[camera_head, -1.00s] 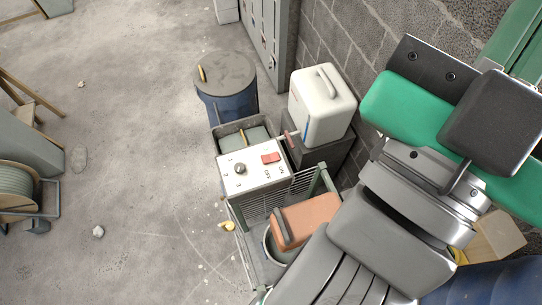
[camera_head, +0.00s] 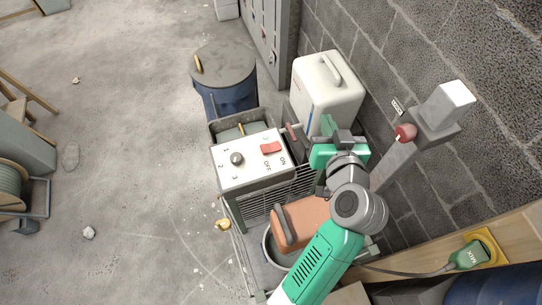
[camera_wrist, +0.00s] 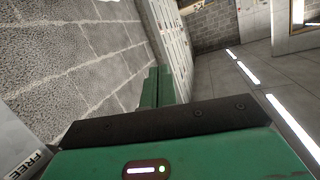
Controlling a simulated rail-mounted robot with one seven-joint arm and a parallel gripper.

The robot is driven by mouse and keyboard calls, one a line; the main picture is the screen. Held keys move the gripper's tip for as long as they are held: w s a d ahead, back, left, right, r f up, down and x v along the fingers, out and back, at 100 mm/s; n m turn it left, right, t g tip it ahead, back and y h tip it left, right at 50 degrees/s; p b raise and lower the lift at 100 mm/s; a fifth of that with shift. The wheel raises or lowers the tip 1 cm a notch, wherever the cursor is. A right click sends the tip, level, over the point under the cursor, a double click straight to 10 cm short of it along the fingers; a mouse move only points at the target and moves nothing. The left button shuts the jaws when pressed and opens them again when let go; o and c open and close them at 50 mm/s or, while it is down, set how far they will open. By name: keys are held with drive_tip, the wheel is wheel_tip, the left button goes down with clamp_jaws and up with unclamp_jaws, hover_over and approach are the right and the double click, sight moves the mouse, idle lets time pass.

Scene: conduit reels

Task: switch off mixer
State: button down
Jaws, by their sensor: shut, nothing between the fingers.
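A white control panel (camera_head: 236,180) tops a box-shaped unit in the middle of the head view. It has a dark round knob (camera_head: 237,158) with numbers around it, and a red rocker switch (camera_head: 271,148) beside the words ON and OFF. I cannot tell clearly which side of the switch is pressed. A green plug-like piece marked MIX (camera_head: 468,256) sits on a yellow plate at the lower right. My gripper (camera_head: 327,124) is right of the panel, apart from the switch. Its green fingers (camera_wrist: 157,88) are together and empty in the wrist view.
A white canister (camera_head: 325,88) stands behind my gripper, near the block wall. A lidded blue drum (camera_head: 225,85) is behind the unit. A grey post with a red knob (camera_head: 405,133) is right. Open floor lies left.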

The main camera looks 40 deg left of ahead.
drive_tip(key=s+a+f+g+y+b, duration=0.1)
drive_tip(key=s+a+f+g, duration=0.1)
drive_tip(key=f, duration=0.6)
drive_tip(key=s+a+f+g+y+b, duration=0.2)
drive_tip(key=s+f, duration=0.1)
drive_tip(key=f, duration=0.6)
drive_tip(key=shift+s+n, duration=0.2)
drive_tip(key=shift+n, duration=0.1)
drive_tip(key=shift+a, duration=0.1)
hover_over(271, 155)
drive_tip(key=w, duration=0.1)
drive_tip(key=shift+w+d+f+p, duration=0.15)
drive_tip(key=shift+d+f, duration=0.1)
drive_tip(key=shift+f, duration=0.3)
drive_tip(key=shift+s+d+f+p, duration=0.1)
drive_tip(key=shift+d+f+p, duration=0.1)
drive_tip(key=shift+f, duration=0.35)
drive_tip(key=f, duration=0.2)
drive_tip(key=s+a+f, duration=0.1)
drive_tip(key=shift+f, duration=0.25)
drive_tip(key=shift+s+f, duration=0.15)
